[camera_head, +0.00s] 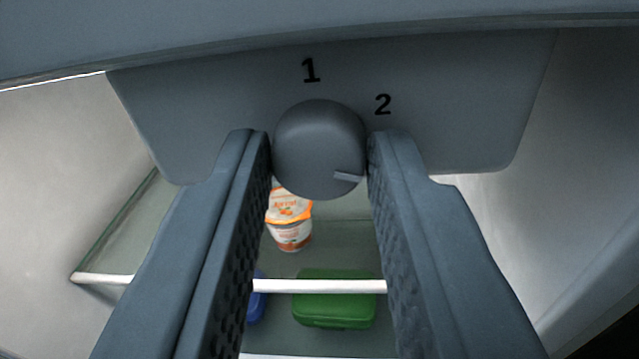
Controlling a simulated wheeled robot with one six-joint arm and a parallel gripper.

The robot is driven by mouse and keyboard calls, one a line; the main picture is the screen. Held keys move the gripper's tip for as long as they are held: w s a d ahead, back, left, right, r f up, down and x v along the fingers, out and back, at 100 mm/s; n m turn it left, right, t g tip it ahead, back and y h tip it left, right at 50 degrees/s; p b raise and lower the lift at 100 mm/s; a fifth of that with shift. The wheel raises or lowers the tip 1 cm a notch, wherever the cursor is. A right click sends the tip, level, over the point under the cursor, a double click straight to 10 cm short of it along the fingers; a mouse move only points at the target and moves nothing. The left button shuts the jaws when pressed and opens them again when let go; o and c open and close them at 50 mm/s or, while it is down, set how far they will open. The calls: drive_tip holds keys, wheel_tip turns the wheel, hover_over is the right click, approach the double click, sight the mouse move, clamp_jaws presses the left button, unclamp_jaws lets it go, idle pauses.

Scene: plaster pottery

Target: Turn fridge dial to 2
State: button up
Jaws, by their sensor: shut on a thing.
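The fridge dial (317,140) is a dark grey round knob on a grey panel (200,115) at the top of the fridge interior. Its light pointer mark (348,176) is at the lower right of the knob and points right and slightly down, below the printed 2 (382,104). The printed 1 (311,70) is above the knob. My gripper (319,155) is shut on the dial, with one finger against its left side and one against its right side. The dial's sides are partly hidden by the fingertips.
Below the panel is a glass shelf with a white front edge (320,286). An orange and white cup (290,220) stands behind it. A green box (335,305) and a partly hidden blue thing (257,300) are lower down. Pale fridge walls stand on both sides.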

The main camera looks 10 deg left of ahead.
idle(0.4)
drive_tip(key=o, duration=1)
drive_tip(key=s+d, duration=0.1)
drive_tip(key=s, duration=1.6)
drive_tip(key=shift+s, duration=0.2)
drive_tip(key=shift+d+r, duration=0.1)
